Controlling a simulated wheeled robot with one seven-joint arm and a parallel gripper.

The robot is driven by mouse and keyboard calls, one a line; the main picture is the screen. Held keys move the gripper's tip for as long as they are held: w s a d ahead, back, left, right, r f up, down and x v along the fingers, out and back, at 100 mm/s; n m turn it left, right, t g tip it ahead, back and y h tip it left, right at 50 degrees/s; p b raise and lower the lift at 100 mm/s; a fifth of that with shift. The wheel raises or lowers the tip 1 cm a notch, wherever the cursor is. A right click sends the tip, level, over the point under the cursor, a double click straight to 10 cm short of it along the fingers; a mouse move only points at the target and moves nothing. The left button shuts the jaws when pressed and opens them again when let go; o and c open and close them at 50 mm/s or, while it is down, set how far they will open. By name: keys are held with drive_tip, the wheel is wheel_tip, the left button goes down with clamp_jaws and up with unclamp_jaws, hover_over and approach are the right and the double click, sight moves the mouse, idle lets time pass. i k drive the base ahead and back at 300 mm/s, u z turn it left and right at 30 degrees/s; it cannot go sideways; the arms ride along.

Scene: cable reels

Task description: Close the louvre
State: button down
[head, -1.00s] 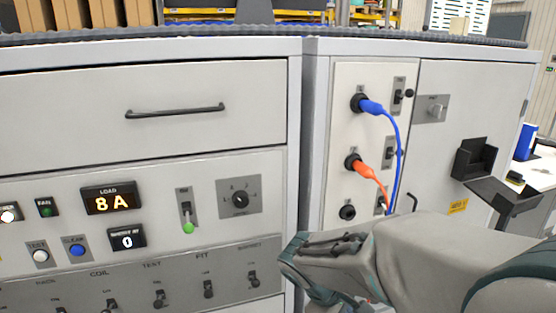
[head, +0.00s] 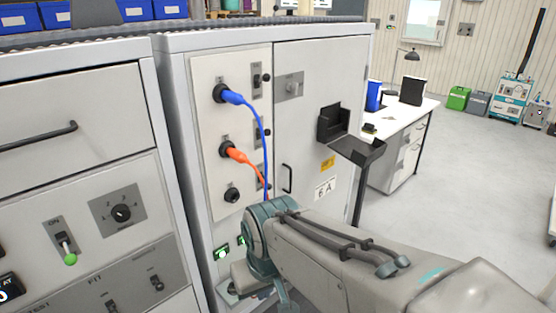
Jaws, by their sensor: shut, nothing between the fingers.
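No louvre can be made out in the head view. The lower front of the right-hand cabinet (head: 312,130) is partly hidden behind my arm. My arm reaches in from the lower right, and its teal joint is in front of the cabinet's lower part. My gripper's fingers do not show; the arm's far end is hidden or below the picture.
A blue plug (head: 232,97) and an orange plug (head: 238,155) with cables sit in the cabinet's panel. A black holder (head: 345,135) juts from its right side. A control cabinet (head: 90,180) stands at left. A white desk (head: 405,120) stands behind; open floor lies at right.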

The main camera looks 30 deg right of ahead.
sight(356, 151)
drive_tip(key=z, duration=1.8)
drive_tip(key=i, duration=1.05)
drive_tip(key=u, duration=1.65)
